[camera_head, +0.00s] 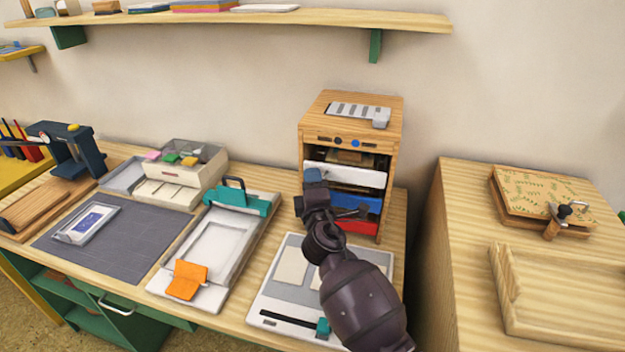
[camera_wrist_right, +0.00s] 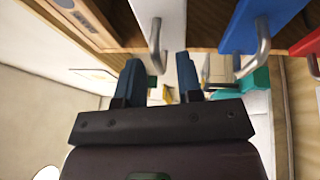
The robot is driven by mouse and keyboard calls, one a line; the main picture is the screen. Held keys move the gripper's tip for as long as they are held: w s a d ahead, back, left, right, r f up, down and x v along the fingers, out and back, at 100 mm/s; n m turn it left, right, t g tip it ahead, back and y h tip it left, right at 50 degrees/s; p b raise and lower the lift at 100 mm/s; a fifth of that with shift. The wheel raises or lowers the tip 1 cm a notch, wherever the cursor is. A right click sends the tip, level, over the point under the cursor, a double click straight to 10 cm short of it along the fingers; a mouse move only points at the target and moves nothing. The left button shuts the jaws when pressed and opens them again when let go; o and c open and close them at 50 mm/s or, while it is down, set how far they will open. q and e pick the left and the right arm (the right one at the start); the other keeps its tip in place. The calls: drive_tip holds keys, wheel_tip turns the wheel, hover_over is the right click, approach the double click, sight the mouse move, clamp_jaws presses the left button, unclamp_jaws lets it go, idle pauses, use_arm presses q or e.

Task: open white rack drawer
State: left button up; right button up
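The wooden rack (camera_head: 350,125) stands at the back of the table in the head view. Its white drawer (camera_head: 360,177) is above a blue drawer (camera_head: 368,203) and a red drawer (camera_head: 360,226). My right gripper (camera_head: 313,177) is at the left part of the white drawer's front. In the right wrist view, its two blue fingers (camera_wrist_right: 160,68) are apart, so it is open. The metal handle (camera_wrist_right: 155,45) of the white drawer (camera_wrist_right: 165,15) shows between the fingertips there. I cannot tell whether the fingers touch it. My left gripper is not in view.
A white board (camera_head: 275,295) lies in front of the rack, under my right arm. A frame with a teal clamp (camera_head: 240,202) lies to the left. A wooden cabinet (camera_head: 450,215) stands on the right. A shelf (camera_head: 270,20) hangs above.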

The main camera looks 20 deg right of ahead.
drive_tip(key=shift+w+d, duration=0.1)
drive_tip(key=shift+w, duration=0.3)
drive_tip(key=shift+r, duration=0.1)
clamp_jaws()
